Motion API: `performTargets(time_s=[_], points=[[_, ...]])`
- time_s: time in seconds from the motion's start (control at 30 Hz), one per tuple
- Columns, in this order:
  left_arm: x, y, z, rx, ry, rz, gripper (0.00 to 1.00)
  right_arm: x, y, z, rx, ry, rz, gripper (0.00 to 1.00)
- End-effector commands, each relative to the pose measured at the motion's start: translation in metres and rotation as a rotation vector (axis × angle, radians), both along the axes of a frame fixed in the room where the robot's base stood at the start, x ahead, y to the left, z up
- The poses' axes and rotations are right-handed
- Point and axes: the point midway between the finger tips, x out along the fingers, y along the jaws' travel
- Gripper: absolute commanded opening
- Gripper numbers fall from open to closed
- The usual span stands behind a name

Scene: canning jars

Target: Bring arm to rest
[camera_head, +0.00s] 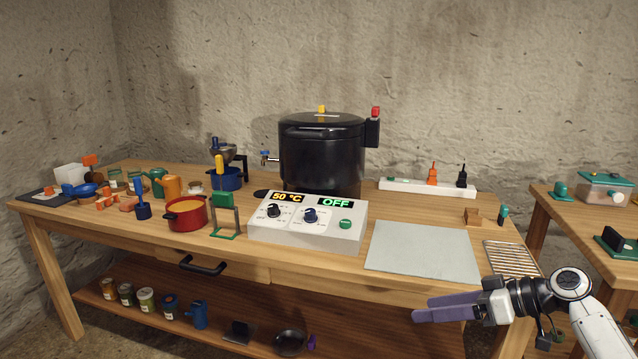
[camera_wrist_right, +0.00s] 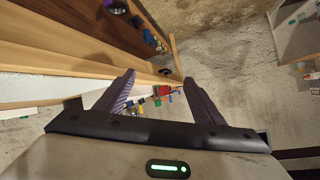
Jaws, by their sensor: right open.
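My right gripper (camera_head: 418,311) has purple fingers and hangs in front of the table's front edge, below the grey mat, at the lower right of the head view. It is open and empty. In the right wrist view its two fingers (camera_wrist_right: 164,84) stand apart with nothing between them; the table edge and floor show beyond. My left gripper is in neither view.
The wooden table (camera_head: 390,262) holds a black canner (camera_head: 322,155), a control box (camera_head: 305,232) reading 50 °C and OFF, a red pot (camera_head: 186,214) and a bare grey mat (camera_head: 422,250). A wire rack (camera_head: 512,260) lies at the right end. Jars stand on the lower shelf (camera_head: 215,333).

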Motion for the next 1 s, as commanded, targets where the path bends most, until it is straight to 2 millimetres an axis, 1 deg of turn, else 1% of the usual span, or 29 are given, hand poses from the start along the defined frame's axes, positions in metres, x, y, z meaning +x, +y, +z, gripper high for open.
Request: performTargets(time_s=[0.03, 0.07, 0.1, 0.17, 0.2, 0.27, 0.3, 0.37, 0.4, 0.43, 0.47, 0.5, 0.57, 0.6, 0.7, 0.8, 0.83, 0.9, 1.0], points=[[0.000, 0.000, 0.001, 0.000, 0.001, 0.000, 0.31, -0.013, 0.008, -0.041, -0.038, 0.050, -0.032, 0.62], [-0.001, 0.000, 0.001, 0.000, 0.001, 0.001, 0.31, -0.020, 0.011, -0.063, -0.064, 0.075, -0.055, 0.62], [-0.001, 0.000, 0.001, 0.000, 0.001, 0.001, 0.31, -0.031, 0.015, -0.091, -0.097, 0.103, -0.088, 0.62], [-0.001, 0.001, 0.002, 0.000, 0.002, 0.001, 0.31, -0.051, 0.021, -0.133, -0.146, 0.141, -0.137, 0.62], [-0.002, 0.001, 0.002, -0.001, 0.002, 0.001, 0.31, -0.066, 0.026, -0.158, -0.177, 0.160, -0.171, 0.62], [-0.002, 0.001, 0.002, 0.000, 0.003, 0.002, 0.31, -0.091, 0.031, -0.192, -0.220, 0.182, -0.218, 0.62], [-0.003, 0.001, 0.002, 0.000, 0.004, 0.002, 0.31, -0.108, 0.035, -0.212, -0.245, 0.191, -0.250, 0.62], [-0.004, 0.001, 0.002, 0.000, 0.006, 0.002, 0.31, -0.135, 0.041, -0.236, -0.276, 0.198, -0.295, 0.62], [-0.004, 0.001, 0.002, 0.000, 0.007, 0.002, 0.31, -0.154, 0.044, -0.250, -0.294, 0.201, -0.325, 0.62], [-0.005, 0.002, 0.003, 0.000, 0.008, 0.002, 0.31, -0.168, 0.047, -0.258, -0.307, 0.200, -0.346, 0.62], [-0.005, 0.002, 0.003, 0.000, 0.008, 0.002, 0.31, -0.183, 0.050, -0.265, -0.316, 0.197, -0.367, 0.62], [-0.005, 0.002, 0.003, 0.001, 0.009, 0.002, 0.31, -0.202, 0.054, -0.272, -0.327, 0.192, -0.395, 0.62], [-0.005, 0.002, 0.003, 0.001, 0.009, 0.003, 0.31, -0.230, 0.059, -0.279, -0.340, 0.179, -0.435, 0.62], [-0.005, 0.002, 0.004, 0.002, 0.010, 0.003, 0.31, -0.247, 0.063, -0.280, -0.344, 0.168, -0.461, 0.62], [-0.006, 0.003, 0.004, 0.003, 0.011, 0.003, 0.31, -0.286, 0.069, -0.276, -0.347, 0.139, -0.518, 0.62], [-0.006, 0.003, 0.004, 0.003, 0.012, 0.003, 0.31, -0.313, 0.073, -0.267, -0.344, 0.112, -0.560, 0.62], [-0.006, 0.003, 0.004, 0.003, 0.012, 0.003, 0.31, -0.319, 0.074, -0.264, -0.343, 0.104, -0.570, 0.62], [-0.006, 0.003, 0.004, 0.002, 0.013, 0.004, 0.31, -0.329, 0.076, -0.258, -0.340, 0.091, -0.586, 0.62], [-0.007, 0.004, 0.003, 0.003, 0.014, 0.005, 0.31, -0.336, 0.076, -0.253, -0.338, 0.079, -0.598, 0.62]])
